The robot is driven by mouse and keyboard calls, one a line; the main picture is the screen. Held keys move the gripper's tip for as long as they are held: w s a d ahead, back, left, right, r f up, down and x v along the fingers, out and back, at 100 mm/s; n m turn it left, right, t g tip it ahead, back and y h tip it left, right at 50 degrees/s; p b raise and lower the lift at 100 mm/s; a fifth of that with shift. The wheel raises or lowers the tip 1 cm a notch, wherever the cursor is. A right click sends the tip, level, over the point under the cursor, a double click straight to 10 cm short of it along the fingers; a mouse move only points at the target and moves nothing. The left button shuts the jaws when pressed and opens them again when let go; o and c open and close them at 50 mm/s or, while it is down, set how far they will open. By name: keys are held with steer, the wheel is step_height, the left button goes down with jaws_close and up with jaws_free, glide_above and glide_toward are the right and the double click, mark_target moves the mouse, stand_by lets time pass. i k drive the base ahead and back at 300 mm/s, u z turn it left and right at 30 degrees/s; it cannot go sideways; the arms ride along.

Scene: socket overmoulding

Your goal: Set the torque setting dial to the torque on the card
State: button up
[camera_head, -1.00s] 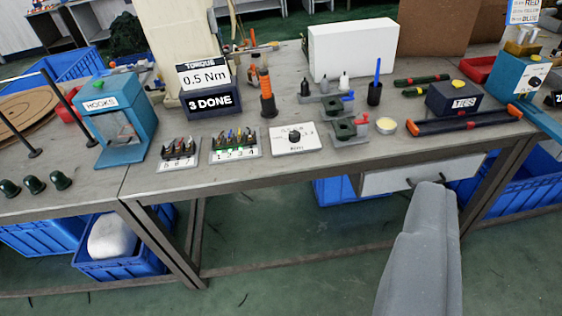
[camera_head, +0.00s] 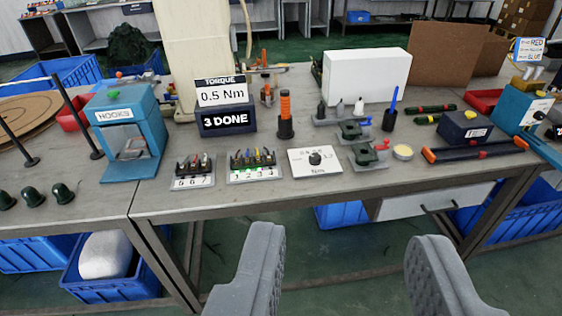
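The torque setting dial is a black knob (camera_head: 315,158) on a white plate (camera_head: 301,169) marked "Nm", lying on the workbench in the middle of the view. The printed marks around the knob are too small to read surely, and so is where it points. The torque card (camera_head: 222,94) stands behind and to the left and reads "0.5 Nm". My gripper (camera_head: 345,265) shows as two grey fingers at the bottom of the view, wide apart with nothing between them. It is on the near side of the bench edge, apart from the dial.
Two numbered connector blocks (camera_head: 255,166) (camera_head: 193,171) sit left of the dial. Grey fixtures with green parts (camera_head: 368,151) stand just right of it. An orange-handled driver (camera_head: 285,112) stands behind. A teal HOOKS box (camera_head: 125,130) is at left. Bare bench lies in front of the dial.

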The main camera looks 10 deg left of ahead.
mark_target(314, 159)
steer(key=u, duration=0.1)
steer(key=i, duration=1)
steer(key=z, duration=0.1)
